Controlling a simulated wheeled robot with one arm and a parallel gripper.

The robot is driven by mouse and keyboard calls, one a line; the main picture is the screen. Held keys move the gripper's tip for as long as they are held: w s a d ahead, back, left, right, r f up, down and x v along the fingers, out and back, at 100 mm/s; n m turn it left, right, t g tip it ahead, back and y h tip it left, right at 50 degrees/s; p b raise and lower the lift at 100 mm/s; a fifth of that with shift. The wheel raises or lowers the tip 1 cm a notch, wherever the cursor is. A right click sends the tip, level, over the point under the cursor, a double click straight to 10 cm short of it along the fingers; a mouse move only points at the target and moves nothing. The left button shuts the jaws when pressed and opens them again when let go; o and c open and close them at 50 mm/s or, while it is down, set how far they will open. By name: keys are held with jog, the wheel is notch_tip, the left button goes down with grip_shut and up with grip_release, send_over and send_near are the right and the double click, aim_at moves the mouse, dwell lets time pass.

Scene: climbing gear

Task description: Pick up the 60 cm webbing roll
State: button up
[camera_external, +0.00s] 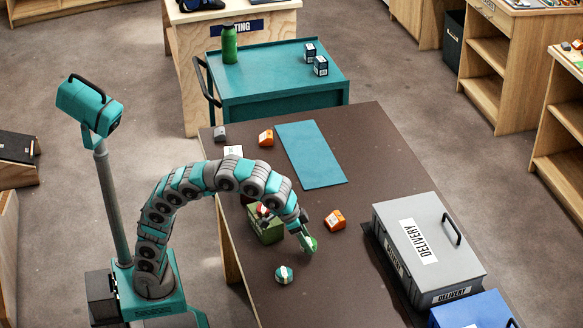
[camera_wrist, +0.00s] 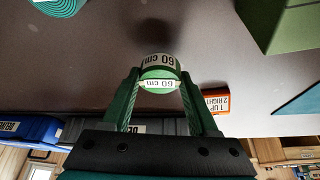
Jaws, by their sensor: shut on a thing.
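The 60 cm webbing roll (camera_wrist: 160,68) is green with white "60 cm" labels and sits between my fingertips in the wrist view. My gripper (camera_wrist: 160,88) is shut on it, with one green finger on each side. In the external view my gripper (camera_external: 306,240) is over the dark table, and the green roll (camera_external: 312,246) shows at its tip, partly hidden by the fingers. The wrist view shows a dark shadow on the table apart from the roll, so the roll appears to be off the surface.
Another roll with a pale band (camera_external: 284,275) lies on the table (camera_external: 330,290) close to my gripper. A green box (camera_external: 266,228) stands left, an orange block (camera_external: 335,219) right. A grey delivery case (camera_external: 428,250) and blue mat (camera_external: 311,154) lie farther off.

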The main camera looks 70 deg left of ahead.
jog(key=shift+r+p, duration=0.35)
jog(key=shift+r, duration=3.5)
